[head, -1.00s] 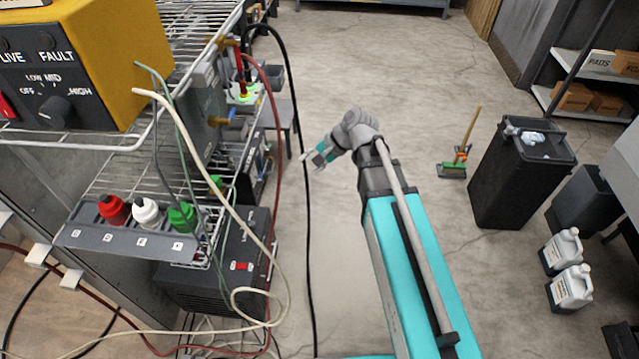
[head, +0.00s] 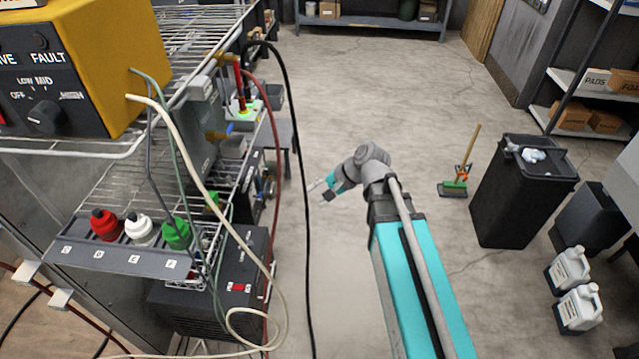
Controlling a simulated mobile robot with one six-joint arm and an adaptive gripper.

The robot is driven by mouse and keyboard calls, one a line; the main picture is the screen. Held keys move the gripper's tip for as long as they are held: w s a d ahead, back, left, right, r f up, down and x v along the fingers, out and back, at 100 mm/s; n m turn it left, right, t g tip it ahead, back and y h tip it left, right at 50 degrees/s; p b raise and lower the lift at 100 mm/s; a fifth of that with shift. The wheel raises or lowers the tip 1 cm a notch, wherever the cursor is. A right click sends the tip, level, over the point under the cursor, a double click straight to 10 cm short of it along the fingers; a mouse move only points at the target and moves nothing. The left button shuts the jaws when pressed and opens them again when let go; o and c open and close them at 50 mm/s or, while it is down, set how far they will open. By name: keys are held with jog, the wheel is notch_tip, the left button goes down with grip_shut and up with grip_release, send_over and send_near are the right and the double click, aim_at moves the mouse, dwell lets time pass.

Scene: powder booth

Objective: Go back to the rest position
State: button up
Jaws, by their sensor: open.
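My gripper (head: 318,193) is near the middle of the head view, at the end of my teal and grey arm. It is open and I see nothing between its fingers. It points left, toward a black hanging hose (head: 303,210), with clear floor below it. I cannot tell how far apart the fingertips and the hose are.
At left stands a wire rack (head: 130,185) with a yellow control box (head: 110,60), a bottle tray (head: 120,257) and a dark unit (head: 215,300) with loose hoses. At right are a black bin (head: 520,195), a broom (head: 465,165) and white jugs (head: 575,305). The middle floor is open.

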jog(key=s+d+f+n+h, duration=0.1)
jog(key=s+d+h, duration=0.1)
jog(key=d, duration=0.4)
jog(key=s+d+f+n+h, duration=0.2)
jog(key=d+h, duration=0.1)
jog(key=d, duration=0.3)
jog(key=s+d+f+n+g+h, duration=0.1)
jog(key=s+d+n+h, duration=0.1)
jog(key=d, duration=0.4)
jog(key=shift+s+d+f+h, duration=0.15)
jog(key=shift+s+f+h, duration=0.15)
jog(key=shift+h, duration=0.4)
